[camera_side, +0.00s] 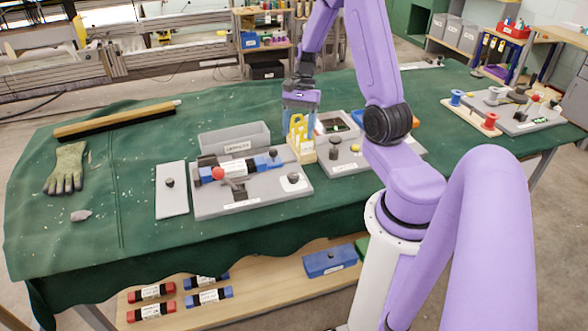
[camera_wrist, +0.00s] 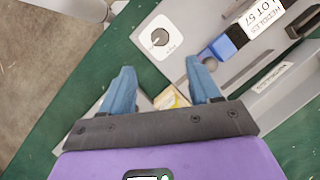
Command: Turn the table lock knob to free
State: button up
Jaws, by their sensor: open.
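A small black knob (camera_wrist: 159,37) sits on a white dial square with markings too small to read, beyond my fingertips in the wrist view. In the side view this knob (camera_side: 293,178) is at the right end of a grey fixture plate (camera_side: 238,205). My gripper (camera_side: 302,118) is up and behind the knob, apart from it. In the wrist view my gripper (camera_wrist: 162,78) has its two blue fingers spread, with nothing held between them. The knob is beyond the fingers, not between them.
A block with yellow tools (camera_side: 299,138) stands beneath my gripper. A grey bin (camera_side: 234,139) stands behind. Green cloth lies bare in front of the fixture.

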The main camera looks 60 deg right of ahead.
aim_at(293, 175)
jog(key=x, duration=1.2)
jog(key=shift+f, duration=0.1)
jog(key=c, duration=1)
